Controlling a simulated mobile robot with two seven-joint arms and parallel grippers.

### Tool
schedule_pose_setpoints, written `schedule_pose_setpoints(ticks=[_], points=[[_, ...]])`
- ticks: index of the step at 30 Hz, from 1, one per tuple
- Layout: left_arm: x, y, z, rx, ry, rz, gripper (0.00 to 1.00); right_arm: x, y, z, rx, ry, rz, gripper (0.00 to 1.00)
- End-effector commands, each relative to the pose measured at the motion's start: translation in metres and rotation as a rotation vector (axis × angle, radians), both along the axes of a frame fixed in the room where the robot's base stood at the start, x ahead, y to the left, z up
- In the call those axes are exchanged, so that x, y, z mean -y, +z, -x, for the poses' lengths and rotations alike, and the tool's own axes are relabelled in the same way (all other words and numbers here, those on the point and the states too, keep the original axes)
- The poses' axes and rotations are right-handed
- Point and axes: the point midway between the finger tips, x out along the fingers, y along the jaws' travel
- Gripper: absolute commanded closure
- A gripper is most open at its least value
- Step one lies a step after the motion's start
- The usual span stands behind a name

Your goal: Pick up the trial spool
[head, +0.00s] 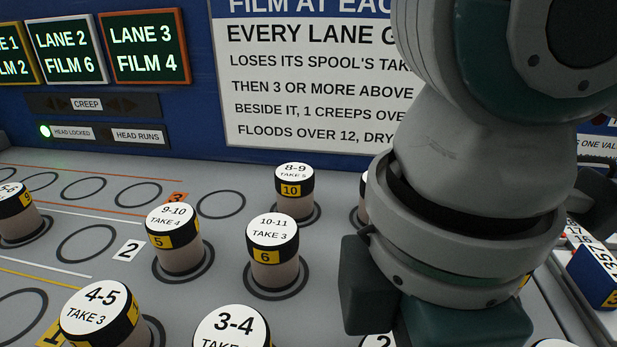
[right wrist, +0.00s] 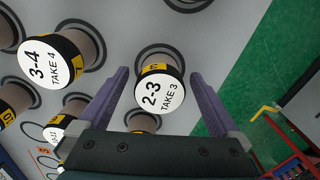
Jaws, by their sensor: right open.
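No spool in view is marked "trial". In the right wrist view, a spool with a white top reading "2-3 TAKE 3" (right wrist: 160,93) and a black band stands between the fingers of my right gripper (right wrist: 158,73). The purple fingers are open, one on each side, with gaps to the spool. In the head view, spools "9-10 TAKE 4" (head: 175,240), "10-11 TAKE 3" (head: 272,250), "8-9 TAKE 5" (head: 294,190), "4-5 TAKE 3" (head: 100,315) and "3-4" (head: 231,330) stand upright. My right arm covers the right side there and its fingertips are hidden. My left gripper is out of view.
A "3-4 TAKE 4" spool (right wrist: 50,62) stands left of my right gripper. Empty ringed spots (head: 221,204) lie on the grey deck. Lane signs (head: 145,48) and a partly covered notice (head: 310,80) stand behind. A green floor (right wrist: 235,80) and red frame (right wrist: 295,140) lie right.

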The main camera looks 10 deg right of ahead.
Motion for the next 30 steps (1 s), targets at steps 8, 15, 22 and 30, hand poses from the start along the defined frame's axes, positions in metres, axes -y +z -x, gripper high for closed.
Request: schedule_pose_setpoints(ticks=[8, 15, 22, 30], points=[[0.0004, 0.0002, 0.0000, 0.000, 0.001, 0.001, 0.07, 0.0001, 0.0006, 0.0000, 0.000, 0.000, 0.000, 0.23], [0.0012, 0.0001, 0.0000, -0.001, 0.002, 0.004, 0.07, 0.0001, 0.0007, 0.0000, 0.000, 0.000, 0.000, 0.50], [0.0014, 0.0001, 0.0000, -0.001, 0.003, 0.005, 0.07, 0.0001, 0.0007, 0.0000, 0.000, 0.000, 0.000, 0.76], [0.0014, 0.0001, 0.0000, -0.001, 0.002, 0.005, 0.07, -0.0001, 0.0009, 0.0000, 0.000, 0.000, 0.000, 0.98]])
